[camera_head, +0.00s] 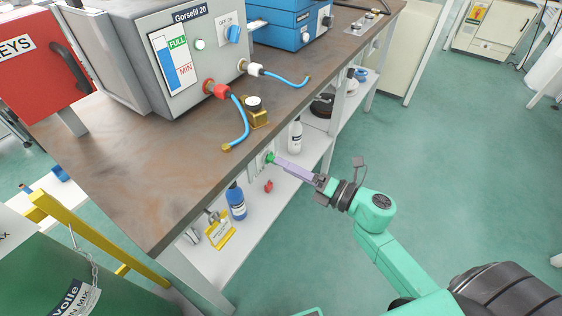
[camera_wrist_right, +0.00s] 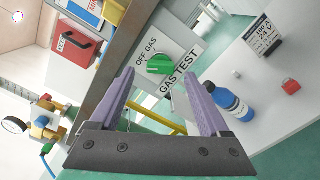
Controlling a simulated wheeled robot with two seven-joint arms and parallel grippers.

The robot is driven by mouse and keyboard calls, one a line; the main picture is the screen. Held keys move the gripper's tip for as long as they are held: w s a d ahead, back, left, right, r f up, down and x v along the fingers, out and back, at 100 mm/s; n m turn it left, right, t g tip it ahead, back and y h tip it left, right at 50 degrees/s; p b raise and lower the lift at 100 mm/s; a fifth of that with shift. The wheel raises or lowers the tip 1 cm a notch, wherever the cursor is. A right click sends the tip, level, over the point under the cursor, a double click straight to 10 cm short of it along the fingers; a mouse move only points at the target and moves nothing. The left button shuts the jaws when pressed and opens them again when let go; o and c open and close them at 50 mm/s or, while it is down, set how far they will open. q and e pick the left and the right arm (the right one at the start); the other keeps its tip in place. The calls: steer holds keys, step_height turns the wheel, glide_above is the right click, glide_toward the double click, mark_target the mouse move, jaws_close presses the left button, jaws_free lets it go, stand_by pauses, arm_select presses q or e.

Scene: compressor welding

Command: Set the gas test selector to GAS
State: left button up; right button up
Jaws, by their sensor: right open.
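The gas test selector is a green knob (camera_wrist_right: 160,64) on a white plate marked OFF GAS and GAS TEST (camera_wrist_right: 175,84), seen tilted in the right wrist view. I cannot tell for sure which mark it points to. In the head view the knob (camera_head: 269,157) is a small green spot under the bench's front edge. My right gripper (camera_wrist_right: 157,82) is open, its two purple fingers spread on either side of the knob in the picture. In the head view the right gripper (camera_head: 281,162) is close in front of the knob; contact cannot be told. My left gripper is not in view.
The brown bench top (camera_head: 110,170) carries the Gorsefil 20 unit (camera_head: 130,50) and blue hoses (camera_head: 240,118). The green floor (camera_head: 470,130) at right is clear.

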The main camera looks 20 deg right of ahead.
mark_target(272, 159)
steer(key=x, duration=0.2)
steer(key=shift+w+a, duration=0.2)
steer(key=shift+w, duration=0.1)
jaws_close()
steer(key=shift+m+p, duration=4.45)
steer(key=shift+m, duration=1.45)
steer(key=shift+f, duration=0.1)
